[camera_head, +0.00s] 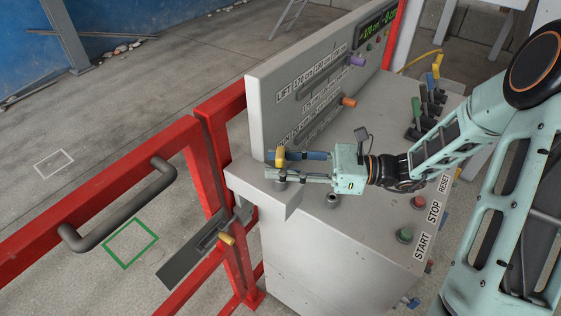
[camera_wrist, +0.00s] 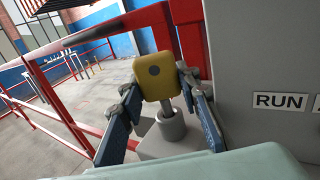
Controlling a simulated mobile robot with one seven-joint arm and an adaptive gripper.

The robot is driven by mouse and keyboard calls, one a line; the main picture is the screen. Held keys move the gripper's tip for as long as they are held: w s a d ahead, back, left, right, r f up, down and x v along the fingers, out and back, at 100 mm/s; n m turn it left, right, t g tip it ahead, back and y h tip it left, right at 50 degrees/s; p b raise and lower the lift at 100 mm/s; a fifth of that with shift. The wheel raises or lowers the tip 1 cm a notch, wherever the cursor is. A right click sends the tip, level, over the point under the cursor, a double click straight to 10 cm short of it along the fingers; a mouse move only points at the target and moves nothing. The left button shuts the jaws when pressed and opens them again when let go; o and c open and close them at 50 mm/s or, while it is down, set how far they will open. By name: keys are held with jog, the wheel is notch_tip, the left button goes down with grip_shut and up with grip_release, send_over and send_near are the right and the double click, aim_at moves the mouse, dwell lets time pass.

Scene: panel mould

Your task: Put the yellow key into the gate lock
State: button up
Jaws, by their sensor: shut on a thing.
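The yellow key (camera_head: 280,153) is upright between the fingertips of my gripper (camera_head: 277,167). In the wrist view its yellow head (camera_wrist: 155,76) has a dark round spot and sits between the two blue-and-grey fingers (camera_wrist: 157,92). The gripper is shut on it. The key's metal shaft points down to a grey lock cylinder (camera_wrist: 171,124) on the grey ledge beside the red gate post. The shaft's lower end meets the top of the cylinder in this view; I cannot tell how deep it sits. In the head view the fingers partly cover the cylinder (camera_head: 281,185).
The grey console (camera_head: 350,235) carries START and STOP buttons, a second metal cylinder (camera_head: 332,200), and orange (camera_head: 348,101) and purple (camera_head: 356,61) knobs on its upright panel. The red gate (camera_head: 120,190) has a dark handle (camera_head: 120,215) and a latch with a yellow knob (camera_head: 227,239).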

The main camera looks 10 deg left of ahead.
jog(key=shift+f+b, duration=0.45)
jog(key=shift+f, duration=0.35)
jog(key=o, duration=1.2)
jog(key=shift+o, duration=0.2)
jog(key=shift+d, duration=0.1)
jog(key=w+d, duration=0.1)
jog(key=d, duration=1)
jog(key=shift+w+d, duration=0.25)
jog(key=shift+d, duration=0.1)
